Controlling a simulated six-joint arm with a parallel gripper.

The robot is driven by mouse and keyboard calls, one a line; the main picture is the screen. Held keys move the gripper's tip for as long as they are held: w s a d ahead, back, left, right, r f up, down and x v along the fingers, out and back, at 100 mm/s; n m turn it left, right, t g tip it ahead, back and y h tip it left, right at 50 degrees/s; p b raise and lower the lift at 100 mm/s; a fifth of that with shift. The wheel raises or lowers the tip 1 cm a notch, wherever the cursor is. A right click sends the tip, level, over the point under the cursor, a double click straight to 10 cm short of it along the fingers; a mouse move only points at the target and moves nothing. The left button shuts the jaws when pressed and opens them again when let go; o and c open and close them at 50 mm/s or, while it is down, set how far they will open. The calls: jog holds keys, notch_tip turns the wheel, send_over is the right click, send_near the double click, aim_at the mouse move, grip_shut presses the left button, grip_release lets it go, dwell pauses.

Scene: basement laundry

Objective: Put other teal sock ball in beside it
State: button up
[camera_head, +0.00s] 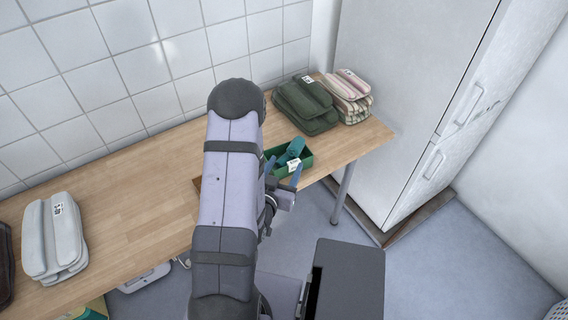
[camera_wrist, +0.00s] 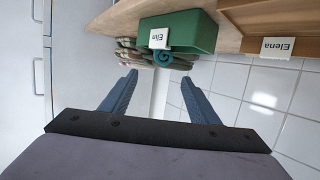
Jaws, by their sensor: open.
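A teal sock ball (camera_head: 292,151) shows in the green bin (camera_head: 304,161), at the right part of the table. In the wrist view, which is turned upside down, a rolled teal end (camera_wrist: 163,58) stands out past the rim of the green bin (camera_wrist: 193,32), beside its white "Elin" label. I cannot tell whether the teal in the bin is one ball or two. My gripper (camera_head: 284,166) is at the near side of the bin. Its blue fingers are open in the wrist view (camera_wrist: 160,77), with nothing held between them. My arm hides part of the table.
A pale folded stack (camera_head: 53,240) lies at left. The table's left middle is clear.

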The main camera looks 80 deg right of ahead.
jog(key=shift+a, duration=0.1)
jog(key=w+a+f+n+t+y, duration=0.1)
jog(key=w+a+n+t+y, duration=0.15)
jog(key=w, duration=0.65)
jog(key=w+a+f+n+t+y, duration=0.1)
jog(key=w+a+n+t+y, duration=0.15)
jog(key=w, duration=0.65)
jog(key=w+a+n+t+y, duration=0.2)
jog(key=w+a+n+y, duration=0.25)
jog(key=w+a, duration=0.7)
jog(key=a+r+n+g+y, duration=0.25)
jog(key=a+n+y, duration=0.2)
jog(key=a, duration=1.15)
jog(key=s+a+r+n+g+y, duration=0.1)
jog(key=s+a+r+n+g, duration=0.2)
jog(key=s+a, duration=0.5)
jog(key=shift+s+a+r+n, duration=0.2)
jog(key=shift+a+r+n, duration=0.65)
jog(key=shift+a+n, duration=0.35)
